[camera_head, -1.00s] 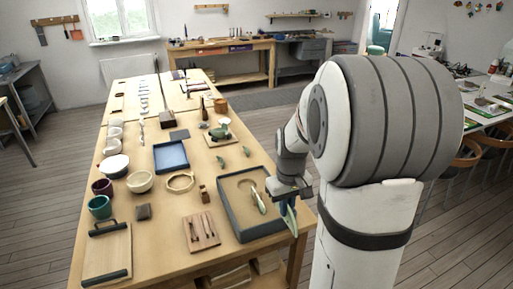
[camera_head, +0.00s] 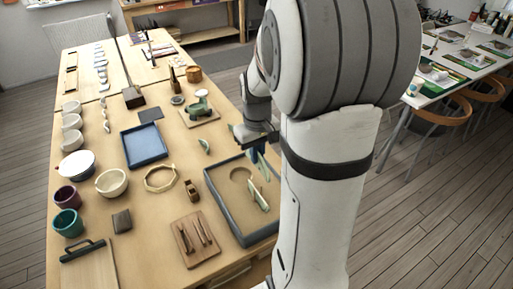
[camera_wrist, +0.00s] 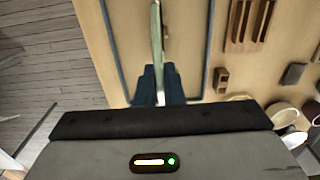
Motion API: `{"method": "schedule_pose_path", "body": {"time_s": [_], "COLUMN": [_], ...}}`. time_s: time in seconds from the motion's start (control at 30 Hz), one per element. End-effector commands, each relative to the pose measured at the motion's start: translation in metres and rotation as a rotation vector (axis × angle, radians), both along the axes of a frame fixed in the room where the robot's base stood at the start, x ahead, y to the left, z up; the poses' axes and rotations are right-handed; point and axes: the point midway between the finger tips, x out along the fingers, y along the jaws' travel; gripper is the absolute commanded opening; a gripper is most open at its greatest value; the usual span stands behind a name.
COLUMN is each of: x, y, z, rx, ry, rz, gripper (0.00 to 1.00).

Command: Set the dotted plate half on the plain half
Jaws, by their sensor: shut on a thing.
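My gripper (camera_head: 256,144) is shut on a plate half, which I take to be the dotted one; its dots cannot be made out. In the wrist view this pale green half (camera_wrist: 156,35) shows edge-on, standing up between the blue fingers. In the head view the held half (camera_head: 264,167) hangs over the far right part of the dark-rimmed tray (camera_head: 222,205). Whether the two halves touch cannot be told.
A wooden block with slots (camera_head: 195,240) lies left of the tray. A blue tray (camera_head: 145,146) and several bowls stand farther left.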

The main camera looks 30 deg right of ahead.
Motion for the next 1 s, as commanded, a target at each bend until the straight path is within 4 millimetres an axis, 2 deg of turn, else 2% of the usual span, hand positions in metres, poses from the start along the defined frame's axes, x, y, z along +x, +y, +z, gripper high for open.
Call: {"method": "schedule_pose_path", "body": {"time_s": [1.0], "x": [-0.002], "y": [-0.003], "z": [-0.069], "rx": [0.001], "ry": [0.001], "rz": [-0.009], "gripper": [0.0]}}
